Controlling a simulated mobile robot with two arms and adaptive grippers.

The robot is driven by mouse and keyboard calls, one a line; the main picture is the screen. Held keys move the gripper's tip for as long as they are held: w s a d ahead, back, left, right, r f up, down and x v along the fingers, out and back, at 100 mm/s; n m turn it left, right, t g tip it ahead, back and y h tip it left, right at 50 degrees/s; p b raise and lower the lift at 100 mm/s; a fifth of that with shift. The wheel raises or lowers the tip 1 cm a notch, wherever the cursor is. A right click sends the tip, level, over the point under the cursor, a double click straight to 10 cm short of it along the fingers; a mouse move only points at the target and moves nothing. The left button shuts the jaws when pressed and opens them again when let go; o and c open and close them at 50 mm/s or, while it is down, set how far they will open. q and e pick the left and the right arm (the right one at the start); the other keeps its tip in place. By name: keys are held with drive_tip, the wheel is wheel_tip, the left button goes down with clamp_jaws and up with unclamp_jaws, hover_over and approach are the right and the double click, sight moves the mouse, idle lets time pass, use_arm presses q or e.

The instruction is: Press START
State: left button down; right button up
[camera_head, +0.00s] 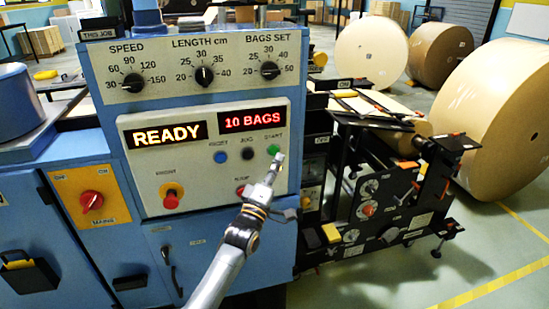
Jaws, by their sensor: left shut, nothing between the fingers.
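The green START button (273,150) is at the right of the button row on the blue machine's control panel (205,180). My left gripper (279,158) is shut and empty. Its tip is just below and right of the START button in the picture, covering a little of its edge; I cannot tell whether they touch. The display (165,135) reads READY, and the smaller display (253,119) reads 10 BAGS. My right gripper is not in view.
A blue button (220,157) and a black JOG button (246,153) sit left of START. A red stop button (243,191) is partly behind my gripper. A red-capped knob (171,201) is lower left. Black machinery (390,200) stands at right, with large kraft rolls (505,120) beyond.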

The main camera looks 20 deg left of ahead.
use_arm(q)
drive_tip(key=shift+w+a, duration=0.3)
drive_tip(key=shift+w, duration=0.1)
drive_tip(key=shift+w, duration=0.1)
idle(1.2)
drive_tip(key=shift+w+a+b, duration=0.25)
drive_tip(key=shift+b, duration=0.15)
